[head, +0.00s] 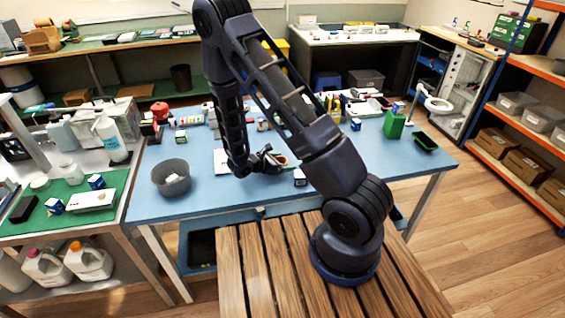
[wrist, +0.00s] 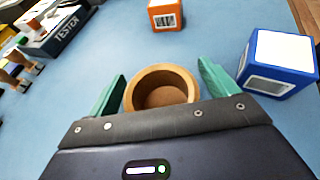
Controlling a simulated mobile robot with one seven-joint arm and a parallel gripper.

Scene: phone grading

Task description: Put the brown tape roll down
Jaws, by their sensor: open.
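The brown tape roll (wrist: 161,86) stands on the blue table (head: 207,197) with its round opening facing up in the wrist view. My gripper (wrist: 162,88) is open, with one green finger on each side of the roll. A narrow gap seems to show between the roll and each finger. The near part of the roll is hidden behind the gripper's body. In the head view my gripper (head: 270,161) is low over the middle of the table, and the roll is hard to make out there.
A blue box (wrist: 279,63) is close to the right finger, and an orange box (wrist: 166,15) is beyond the roll. A black tester case (wrist: 55,30) is at the far left. A grey bin (head: 172,177) stands at the table's left.

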